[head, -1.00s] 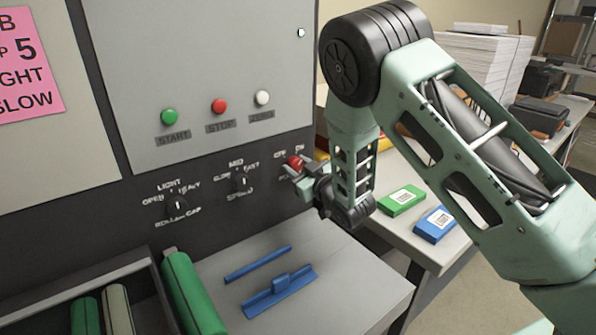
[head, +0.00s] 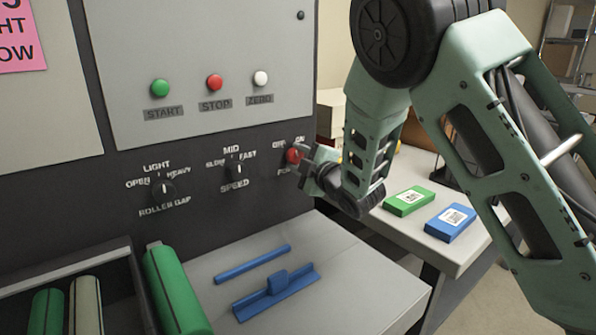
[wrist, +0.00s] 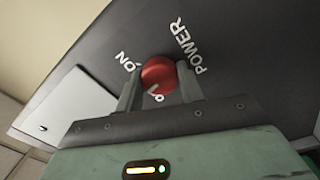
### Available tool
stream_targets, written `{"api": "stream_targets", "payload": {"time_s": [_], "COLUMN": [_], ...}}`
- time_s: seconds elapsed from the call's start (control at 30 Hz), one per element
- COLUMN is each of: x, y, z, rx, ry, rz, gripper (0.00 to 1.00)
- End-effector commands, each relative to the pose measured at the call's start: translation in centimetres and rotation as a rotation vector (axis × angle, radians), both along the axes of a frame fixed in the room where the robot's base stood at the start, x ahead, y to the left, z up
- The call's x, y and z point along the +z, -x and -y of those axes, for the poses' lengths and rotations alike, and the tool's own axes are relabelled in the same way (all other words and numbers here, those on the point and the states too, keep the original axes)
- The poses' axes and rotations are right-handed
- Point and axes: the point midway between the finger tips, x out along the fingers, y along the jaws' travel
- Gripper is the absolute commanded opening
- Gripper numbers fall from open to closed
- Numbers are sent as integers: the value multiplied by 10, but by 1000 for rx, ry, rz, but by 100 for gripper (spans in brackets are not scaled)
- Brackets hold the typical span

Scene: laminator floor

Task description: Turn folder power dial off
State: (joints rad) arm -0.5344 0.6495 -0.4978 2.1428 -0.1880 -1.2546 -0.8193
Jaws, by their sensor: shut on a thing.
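The red power dial (head: 292,155) is on the dark front panel of the machine, below and right of the white ZERO button. My gripper (head: 299,160) is at the dial and partly covers it and its labels. In the wrist view the dial (wrist: 158,73) sits between the two fingers of my gripper (wrist: 160,83), which are shut on it. A white mark on the dial is at its lower side in that view, near a partly hidden label. ON is at its upper left and POWER at its upper right. The exact dial setting is hard to tell.
The roller gap dial (head: 162,190) and speed dial (head: 237,170) are on the panel to the left. Above are START (head: 160,88), STOP (head: 215,82) and ZERO (head: 260,78) buttons. Blue tools (head: 276,292) lie on the shelf below. Green (head: 408,201) and blue (head: 450,222) boxes are on the side table.

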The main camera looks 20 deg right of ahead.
Motion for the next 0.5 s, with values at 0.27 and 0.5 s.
{"api": "stream_targets", "payload": {"time_s": [0.27,0.5], "x": [-4,-3], "y": [0,0], "z": [0,0], "rx": [1,0], "ry": [235,394], "rz": [86,142], "gripper": [15,15]}}
